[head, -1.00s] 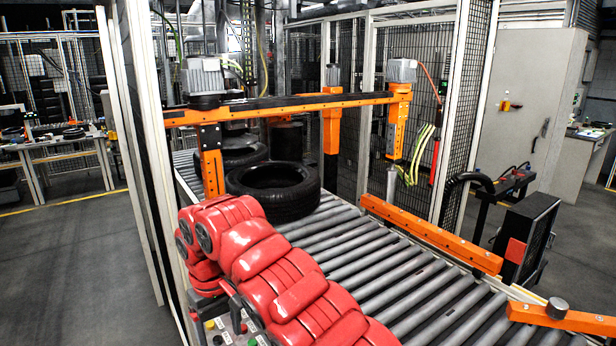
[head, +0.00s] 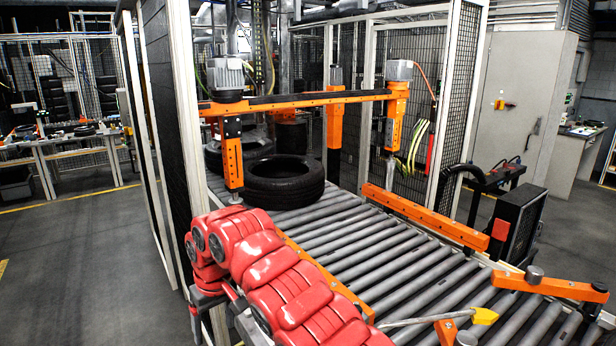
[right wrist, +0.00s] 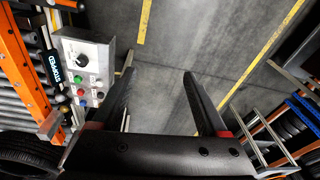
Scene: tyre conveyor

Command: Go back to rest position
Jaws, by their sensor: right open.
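My right arm reaches in red links from the bottom of the head view. Its dark gripper (head: 197,312) is partly hidden under the arm, left of the conveyor. In the right wrist view both fingers of this gripper (right wrist: 158,72) are spread apart with nothing between them, over bare grey floor. My left gripper is not in view.
A black tyre (head: 283,182) lies on the roller conveyor (head: 385,255), with another tyre (head: 238,150) behind it. A control box (right wrist: 85,68) with a knob and buttons is beside the fingers. A yellow-tipped bar (head: 484,316) is at the conveyor's near end. Floor at left is clear.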

